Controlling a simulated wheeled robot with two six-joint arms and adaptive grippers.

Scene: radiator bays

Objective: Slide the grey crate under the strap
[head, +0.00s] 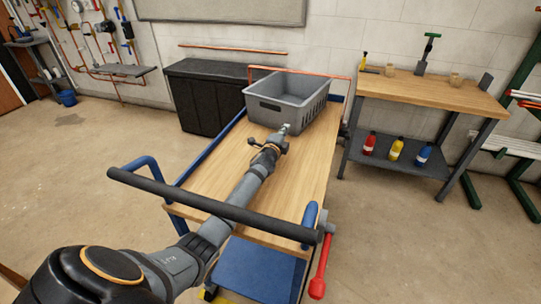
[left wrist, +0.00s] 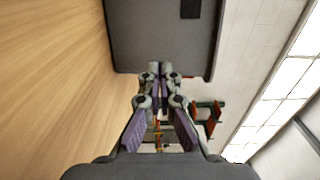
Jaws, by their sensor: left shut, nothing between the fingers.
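The grey crate (head: 288,97) stands upright at the far end of the wooden trolley top (head: 240,170). An orange-red strap (head: 318,73) runs across that end, above the crate's far rim. My left gripper (head: 285,129) is shut and empty at the crate's near wall, toward its right-hand part. In the left wrist view the closed fingertips (left wrist: 155,68) overlap the crate's grey wall (left wrist: 150,35), near one end of it. I cannot tell whether they touch it. The gripper hides a little of the wall. My right gripper is not in view.
A black cabinet (head: 205,98) stands behind the trolley at the left. A workbench (head: 430,92) with tools and several bottles below stands at the right. The trolley's dark push bar (head: 150,190) crosses under my left arm. The wooden top before the crate is otherwise clear.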

